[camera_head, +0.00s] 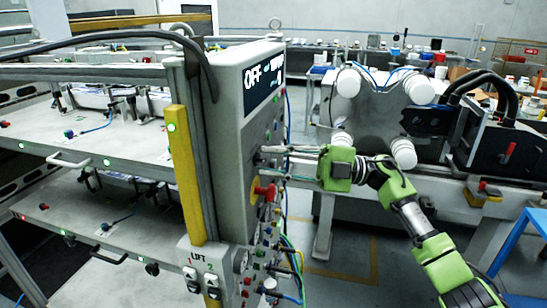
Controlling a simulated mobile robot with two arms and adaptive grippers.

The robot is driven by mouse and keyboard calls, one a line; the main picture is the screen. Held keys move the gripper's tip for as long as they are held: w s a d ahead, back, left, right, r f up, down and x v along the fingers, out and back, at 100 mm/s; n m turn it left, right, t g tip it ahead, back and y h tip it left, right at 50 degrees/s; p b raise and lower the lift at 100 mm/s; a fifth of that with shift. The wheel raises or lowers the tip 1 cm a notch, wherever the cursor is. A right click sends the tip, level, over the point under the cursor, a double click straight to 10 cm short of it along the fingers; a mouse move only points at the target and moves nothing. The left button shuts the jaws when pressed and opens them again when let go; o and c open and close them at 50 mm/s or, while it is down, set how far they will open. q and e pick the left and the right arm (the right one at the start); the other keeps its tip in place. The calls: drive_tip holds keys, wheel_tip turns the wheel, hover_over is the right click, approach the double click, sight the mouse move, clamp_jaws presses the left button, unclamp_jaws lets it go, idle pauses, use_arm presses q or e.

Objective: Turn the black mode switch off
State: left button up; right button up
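The grey control cabinet (228,135) stands at centre-left, its control face turned right and seen at a steep angle. A black display (262,84) near its top reads "OFF" at the left, with further text too slanted to read. My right gripper (265,162) comes in from the right with its fingers pointing left at this face. Its two fingertips are apart, one above the other, at or very near the panel. I cannot make out the black mode switch for certain; the fingers and steep angle obscure that area. My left gripper is not in view.
A red knob on yellow (264,191) sits just below the fingers. Below it are several small controls and loose coloured cables. A LIFT box (201,272) is at the cabinet's lower front, beside a yellow post (187,170). Shelves (105,140) fill the left; machinery stands behind my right arm.

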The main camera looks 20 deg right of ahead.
clamp_jaws()
drive_tip(key=shift+n+b, duration=0.3)
drive_tip(key=shift+b, duration=0.15)
unclamp_jaws()
